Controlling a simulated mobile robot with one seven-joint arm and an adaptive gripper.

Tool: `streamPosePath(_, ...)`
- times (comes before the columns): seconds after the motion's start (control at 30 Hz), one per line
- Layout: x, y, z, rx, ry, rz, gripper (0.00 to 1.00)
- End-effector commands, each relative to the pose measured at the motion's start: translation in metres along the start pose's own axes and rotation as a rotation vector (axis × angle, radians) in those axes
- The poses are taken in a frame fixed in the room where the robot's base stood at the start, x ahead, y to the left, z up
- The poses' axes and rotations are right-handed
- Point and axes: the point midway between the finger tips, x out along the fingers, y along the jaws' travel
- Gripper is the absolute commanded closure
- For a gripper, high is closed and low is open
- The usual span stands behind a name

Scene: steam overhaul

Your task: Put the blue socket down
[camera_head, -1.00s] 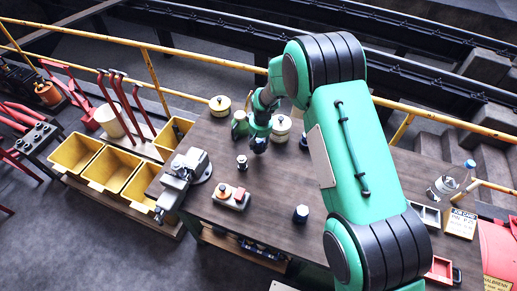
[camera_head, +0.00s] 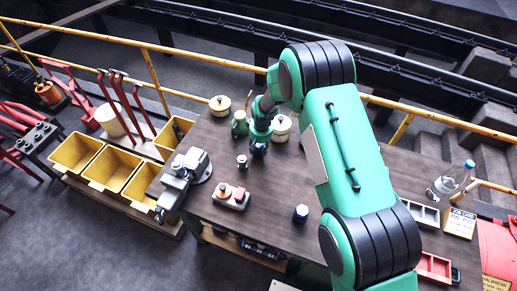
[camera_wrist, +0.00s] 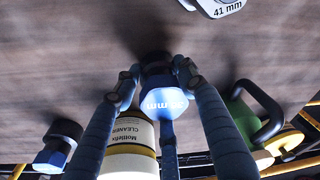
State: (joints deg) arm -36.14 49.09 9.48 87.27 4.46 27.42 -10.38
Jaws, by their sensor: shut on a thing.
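My gripper (camera_head: 258,150) is shut on a blue socket (camera_wrist: 164,98) with white size lettering ending in "mm", partly covered by the fingers. In the wrist view my gripper (camera_wrist: 158,74) has its fingertips on either side of the socket's dark end. The socket is close over the wooden bench top (camera_head: 275,185); I cannot tell whether it touches. A silver socket marked 41 mm (camera_wrist: 218,5) stands on the bench beyond it and shows in the head view (camera_head: 242,161). Another blue socket with a dark end (camera_wrist: 56,147) is at the left of the wrist view.
A vice (camera_head: 186,170), a small red-and-grey device (camera_head: 231,197) and a dark socket (camera_head: 300,213) are on the bench. The bench middle has free room.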

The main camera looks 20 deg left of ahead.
Motion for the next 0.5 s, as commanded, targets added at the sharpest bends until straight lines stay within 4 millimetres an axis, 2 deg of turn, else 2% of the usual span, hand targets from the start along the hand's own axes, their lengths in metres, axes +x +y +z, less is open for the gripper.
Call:
streamPosePath(0.03,0.0015,0.0001,-0.0004,0.000,0.001,0.000,1.00)
streamPosePath(0.07,0.0024,0.0001,0.0004,0.000,0.000,0.000,0.58)
streamPosePath(0.13,0.0016,0.0001,0.0004,0.000,0.000,0.000,0.44)
streamPosePath(0.17,0.0016,0.0001,0.0004,0.000,0.000,0.000,0.41)
streamPosePath(0.5,0.0009,0.0000,0.0003,0.000,0.000,0.000,0.41)
